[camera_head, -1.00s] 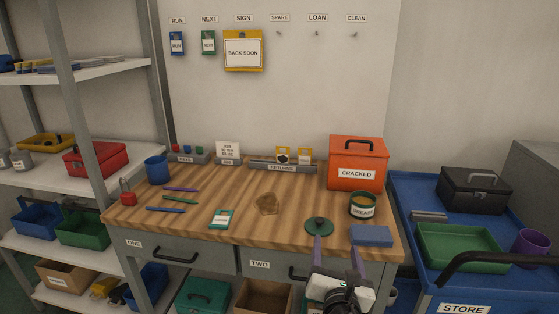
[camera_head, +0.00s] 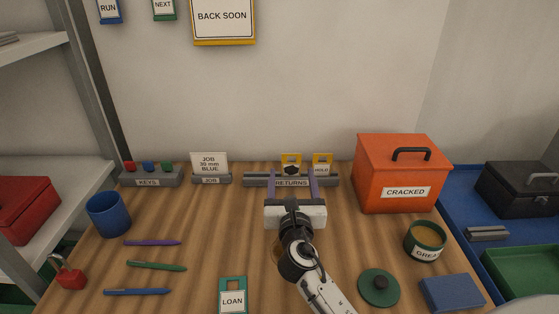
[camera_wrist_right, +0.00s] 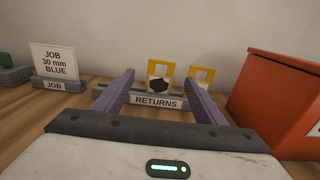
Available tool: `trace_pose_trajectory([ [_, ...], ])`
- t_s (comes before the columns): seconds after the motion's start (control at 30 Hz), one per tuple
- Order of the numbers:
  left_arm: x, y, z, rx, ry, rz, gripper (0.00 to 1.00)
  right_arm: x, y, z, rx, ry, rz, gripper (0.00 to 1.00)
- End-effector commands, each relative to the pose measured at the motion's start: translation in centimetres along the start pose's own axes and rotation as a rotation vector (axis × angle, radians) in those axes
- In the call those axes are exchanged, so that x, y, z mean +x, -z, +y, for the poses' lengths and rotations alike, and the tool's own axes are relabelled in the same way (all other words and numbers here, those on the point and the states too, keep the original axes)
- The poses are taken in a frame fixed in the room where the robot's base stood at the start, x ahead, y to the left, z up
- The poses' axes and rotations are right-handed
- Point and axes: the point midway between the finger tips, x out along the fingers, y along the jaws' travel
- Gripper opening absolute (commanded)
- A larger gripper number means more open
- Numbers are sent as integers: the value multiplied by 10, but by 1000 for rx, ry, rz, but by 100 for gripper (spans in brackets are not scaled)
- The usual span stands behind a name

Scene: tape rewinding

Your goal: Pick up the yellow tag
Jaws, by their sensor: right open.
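Two yellow tags stand upright in the grey RETURNS rack (camera_head: 331,181) at the back of the bench. The left yellow tag (camera_head: 291,158) has a dark shape on its white face; it also shows in the right wrist view (camera_wrist_right: 159,66). The right yellow tag (camera_head: 322,159) reads HOLD; in the wrist view (camera_wrist_right: 203,74) it is partly hidden by a finger. My right gripper (camera_head: 293,184) is open and empty in front of the rack. Its purple fingers (camera_wrist_right: 160,80) point at the rack, with the left tag between them in the wrist view. My left gripper is out of view.
An orange CRACKED box (camera_head: 390,180) stands right of the rack. The JOB card holder (camera_head: 211,179) and KEYS rack (camera_head: 149,179) stand left. A grease tin (camera_head: 425,242), green lid (camera_head: 379,288), blue block (camera_head: 452,293), LOAN tag (camera_head: 232,298) and pens lie nearer.

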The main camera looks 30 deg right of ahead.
Motion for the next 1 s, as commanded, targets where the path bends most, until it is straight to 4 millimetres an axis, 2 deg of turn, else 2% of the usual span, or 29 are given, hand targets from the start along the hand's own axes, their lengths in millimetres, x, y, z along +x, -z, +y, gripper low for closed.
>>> trace_pose_trajectory([
  [0.1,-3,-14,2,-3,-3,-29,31,20,-1,0,1,1,-1,65],
  [0.23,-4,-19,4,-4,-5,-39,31,34,-1,0,0,0,-1,65],
  [0.37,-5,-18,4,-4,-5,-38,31,43,-2,0,1,1,-1,65],
  [0.63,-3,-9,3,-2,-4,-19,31,81,-6,1,1,1,-1,65],
  [0.77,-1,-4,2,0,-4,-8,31,89,-5,1,1,0,0,65],
  [0.97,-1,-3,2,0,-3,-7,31,89,-5,1,1,0,0,65],
  [1.0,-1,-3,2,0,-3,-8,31,89,-5,1,1,0,0,60],
])
